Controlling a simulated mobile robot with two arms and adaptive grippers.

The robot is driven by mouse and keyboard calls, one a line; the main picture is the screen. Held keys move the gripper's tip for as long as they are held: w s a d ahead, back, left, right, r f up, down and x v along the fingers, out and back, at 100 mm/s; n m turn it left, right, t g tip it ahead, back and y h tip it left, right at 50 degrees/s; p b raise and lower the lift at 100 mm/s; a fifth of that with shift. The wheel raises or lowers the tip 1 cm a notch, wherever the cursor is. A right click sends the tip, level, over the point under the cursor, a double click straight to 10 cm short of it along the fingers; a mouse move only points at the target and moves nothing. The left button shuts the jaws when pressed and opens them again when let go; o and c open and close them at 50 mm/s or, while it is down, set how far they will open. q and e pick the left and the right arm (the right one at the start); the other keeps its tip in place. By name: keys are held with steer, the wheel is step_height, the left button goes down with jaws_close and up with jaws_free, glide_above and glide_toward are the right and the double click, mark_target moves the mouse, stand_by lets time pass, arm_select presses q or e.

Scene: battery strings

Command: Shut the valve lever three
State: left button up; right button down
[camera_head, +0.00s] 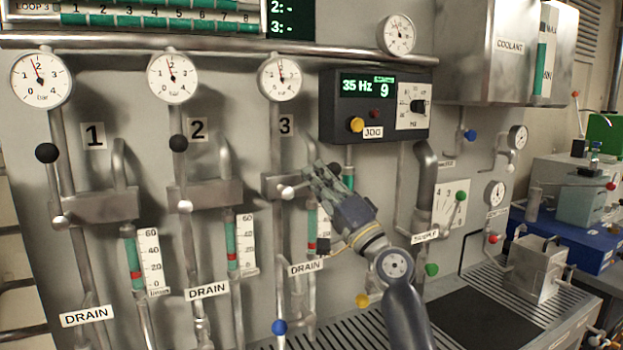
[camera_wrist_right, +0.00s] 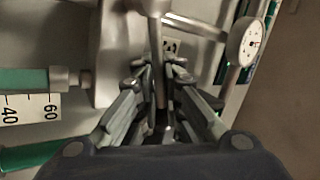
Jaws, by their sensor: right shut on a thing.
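Valve three is the rightmost of three pipe columns, below the "3" label (camera_head: 286,125). Its lever (camera_head: 299,187) runs from a pale round pivot (camera_head: 288,192) to the right, slightly upward, into my right gripper (camera_head: 318,180). The right gripper is shut on the lever; its fingers hide the lever's outer part. In the right wrist view the lever rod (camera_wrist_right: 157,60) runs down between the fingers (camera_wrist_right: 157,82). Levers one (camera_head: 53,187) and two (camera_head: 181,175) stand nearly upright with black knobs on top. My left gripper is not in view.
The control box (camera_head: 375,105) reading 35 Hz juts out just above my right gripper. A level gauge (camera_head: 324,220) and a "DRAIN" plate (camera_head: 306,268) sit below it. A thick pipe (camera_head: 425,170) stands to the right. A grated ledge (camera_head: 480,320) lies below.

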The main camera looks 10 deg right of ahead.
steer(key=shift+w+d+f+m+t+h+p, duration=0.15)
steer(key=shift+f+m+t+h, duration=0.3)
steer(key=shift+m+h, duration=0.6)
steer(key=shift+s+d+f+m+t+h+p, duration=0.1)
steer(key=shift+f+m+t+h, duration=0.4)
steer(key=shift+m, duration=0.9)
steer(key=shift+w+d+f+m+t+h+p, duration=0.15)
steer(key=shift+f+m+t+h, duration=0.15)
steer(key=shift+m+h, duration=0.8)
steer(key=shift+a+f+m, duration=0.1)
steer(key=shift+f+m, duration=0.05)
steer(key=shift+m, duration=0.2)
steer(key=c, duration=1.7)
jaws_free()
steer(key=shift+s, duration=0.1)
steer(key=shift+d, duration=0.2)
steer(key=v, duration=1.2)
steer(key=shift+f, duration=0.1)
